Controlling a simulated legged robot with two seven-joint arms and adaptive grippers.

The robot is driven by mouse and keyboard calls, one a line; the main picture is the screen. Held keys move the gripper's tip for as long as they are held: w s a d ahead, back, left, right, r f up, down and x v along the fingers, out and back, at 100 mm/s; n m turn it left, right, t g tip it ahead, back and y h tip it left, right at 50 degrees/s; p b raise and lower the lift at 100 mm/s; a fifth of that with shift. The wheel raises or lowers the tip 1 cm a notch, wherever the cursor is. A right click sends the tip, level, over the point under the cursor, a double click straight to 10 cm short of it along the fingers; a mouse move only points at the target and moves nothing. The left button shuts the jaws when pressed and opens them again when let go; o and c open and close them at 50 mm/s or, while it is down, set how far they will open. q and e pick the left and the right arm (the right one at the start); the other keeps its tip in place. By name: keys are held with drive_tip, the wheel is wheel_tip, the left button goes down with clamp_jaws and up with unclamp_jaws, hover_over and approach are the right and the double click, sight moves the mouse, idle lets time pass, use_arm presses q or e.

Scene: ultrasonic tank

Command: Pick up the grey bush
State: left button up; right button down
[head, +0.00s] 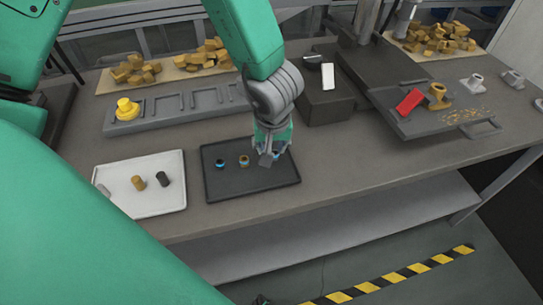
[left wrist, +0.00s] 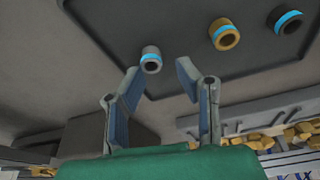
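The grey bush (left wrist: 151,60) has a light blue band and stands on the dark tray (head: 217,188). In the left wrist view it sits just beyond and between my fingertips, with no clear contact. My left gripper (head: 268,157) is over the right part of the tray; in the left wrist view its fingers (left wrist: 160,78) are spread apart and empty. In the head view the fingers partly hide the grey bush (head: 277,155). A gold bush (head: 244,161) and a black bush (head: 221,164), also blue-banded, stand to its left. My right gripper is not in view.
A white tray (head: 150,203) with a gold, a dark and a pale grey piece lies at left. A grey rack (head: 185,103) with a yellow knob stands behind. A dark box (head: 326,104) and a machine bed (head: 405,125) with a red block are at right.

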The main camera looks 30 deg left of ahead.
use_arm(q)
drive_tip(key=shift+w+d+f, duration=0.1)
drive_tip(key=shift+w+f, duration=0.1)
drive_tip(key=shift+f, duration=0.75)
drive_tip(key=shift+w+d+f+b, duration=0.15)
drive_tip(key=shift+d+f+b, duration=0.1)
drive_tip(key=shift+b, duration=0.1)
drive_tip(key=shift+d+r, duration=0.15)
drive_tip(key=shift+d, duration=0.15)
drive_tip(key=shift+a, duration=0.1)
drive_tip(key=c, duration=0.5)
drive_tip(key=shift+a, duration=0.4)
